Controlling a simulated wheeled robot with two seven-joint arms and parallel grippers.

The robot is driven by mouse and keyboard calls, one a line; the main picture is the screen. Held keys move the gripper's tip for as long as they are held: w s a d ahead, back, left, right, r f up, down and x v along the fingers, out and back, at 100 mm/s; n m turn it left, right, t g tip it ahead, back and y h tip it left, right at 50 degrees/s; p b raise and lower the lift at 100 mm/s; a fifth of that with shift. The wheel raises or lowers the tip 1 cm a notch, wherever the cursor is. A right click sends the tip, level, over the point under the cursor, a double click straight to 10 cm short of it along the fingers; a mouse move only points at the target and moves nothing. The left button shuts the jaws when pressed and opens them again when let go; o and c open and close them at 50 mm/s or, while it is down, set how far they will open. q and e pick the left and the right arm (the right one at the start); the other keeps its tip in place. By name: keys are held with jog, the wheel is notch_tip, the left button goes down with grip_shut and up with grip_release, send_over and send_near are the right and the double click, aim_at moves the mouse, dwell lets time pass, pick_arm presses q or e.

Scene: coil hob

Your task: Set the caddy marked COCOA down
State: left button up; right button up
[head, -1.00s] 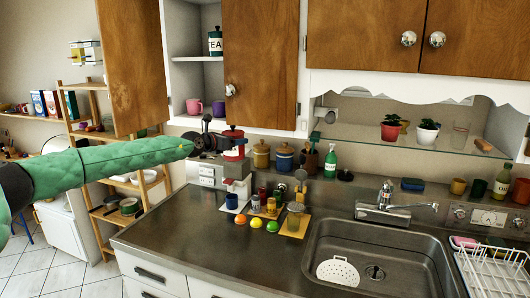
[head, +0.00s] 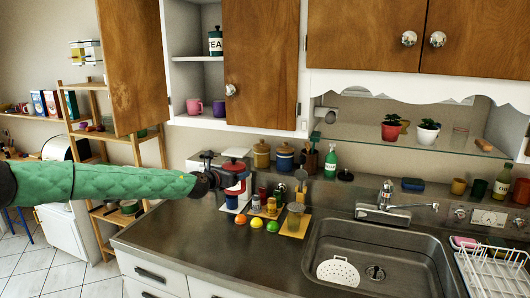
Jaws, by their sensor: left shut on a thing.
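The red caddy (head: 236,185) with a red lid and a pale label is at the back left of the counter (head: 190,235). Its lettering is too small to read. My left gripper (head: 222,178), on the green-sleeved arm coming in from the left, is shut on the caddy from its left side. The caddy looks upright and low, close to the counter, behind the small jars. I cannot tell whether its base touches anything, as the gripper and nearby items crowd it. My right gripper is not in view.
Small jars (head: 256,204) stand just right of the caddy, with several fruits (head: 257,223) in front. Yellow and blue canisters (head: 284,157) stand behind. The TEA caddy (head: 215,41) is in the open cupboard. The counter's front left is clear; the sink (head: 385,255) is right.

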pick_arm(q)
jog(key=s+a+f+n+t+y+b, duration=0.1)
jog(key=s+a+f+n+y, duration=0.1)
jog(key=s+f, duration=0.7)
jog(key=s+a+f+n+t+y+b, duration=0.1)
jog(key=s+a+f+y, duration=0.3)
jog(key=s+f, duration=0.5)
jog(key=s+a+f+n+y+b, duration=0.1)
jog(key=s+f, duration=0.8)
jog(key=s, duration=1.3)
jog(key=a+n+y, duration=0.1)
jog(key=a+n, duration=0.1)
jog(key=shift+f+n+t+y, duration=0.3)
jog(key=shift+f+t+y, duration=0.05)
jog(key=shift+t+y, duration=0.05)
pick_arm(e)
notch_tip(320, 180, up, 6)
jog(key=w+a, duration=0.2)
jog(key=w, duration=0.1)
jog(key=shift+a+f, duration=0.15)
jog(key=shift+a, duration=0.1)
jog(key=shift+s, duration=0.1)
